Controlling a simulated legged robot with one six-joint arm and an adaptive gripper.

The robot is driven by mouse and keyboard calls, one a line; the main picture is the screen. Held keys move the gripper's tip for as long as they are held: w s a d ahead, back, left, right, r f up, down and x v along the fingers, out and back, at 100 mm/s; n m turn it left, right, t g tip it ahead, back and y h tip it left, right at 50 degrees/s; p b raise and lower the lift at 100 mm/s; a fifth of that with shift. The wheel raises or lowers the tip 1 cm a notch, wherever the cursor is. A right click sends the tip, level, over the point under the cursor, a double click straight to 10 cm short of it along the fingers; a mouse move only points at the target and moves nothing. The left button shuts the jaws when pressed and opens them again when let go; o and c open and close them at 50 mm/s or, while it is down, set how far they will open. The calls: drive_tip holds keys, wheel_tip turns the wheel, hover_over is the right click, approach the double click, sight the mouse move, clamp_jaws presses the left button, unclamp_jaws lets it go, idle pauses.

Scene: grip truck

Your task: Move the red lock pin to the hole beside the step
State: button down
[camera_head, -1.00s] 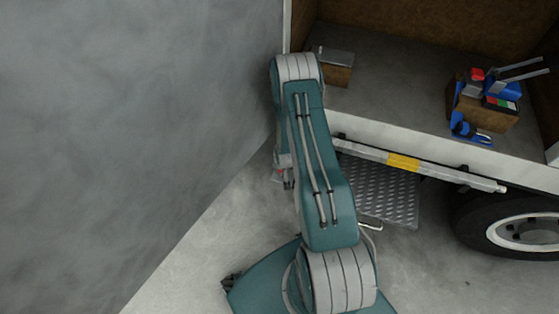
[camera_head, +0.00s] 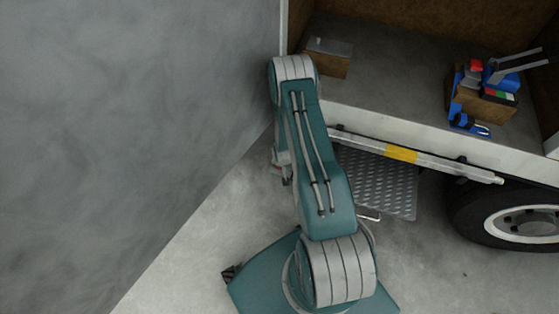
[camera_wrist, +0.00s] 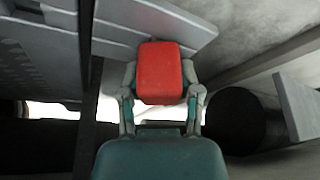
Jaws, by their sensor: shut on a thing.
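The red lock pin (camera_wrist: 159,72) shows in the wrist view as a rounded red block. My gripper (camera_wrist: 160,80) is shut on it, with one finger on each side. In the head view my arm covers most of the gripper, and only a small part shows low to the left of the arm, near the wall. The step (camera_head: 388,186) is a grey tread plate under the truck's edge, right of my arm. The hole beside the step cannot be made out in either view.
The truck bed (camera_head: 400,75) holds a box with tools (camera_head: 485,95) and a small brown box (camera_head: 329,60). A rail with a yellow band (camera_head: 401,153) runs above the step. A wheel (camera_head: 515,220) stands at right. A grey wall (camera_head: 140,120) fills the left.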

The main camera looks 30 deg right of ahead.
drive_tip(key=shift+f, duration=0.1)
drive_tip(key=shift+c, duration=1)
unclamp_jaws()
drive_tip(key=v, duration=1.2)
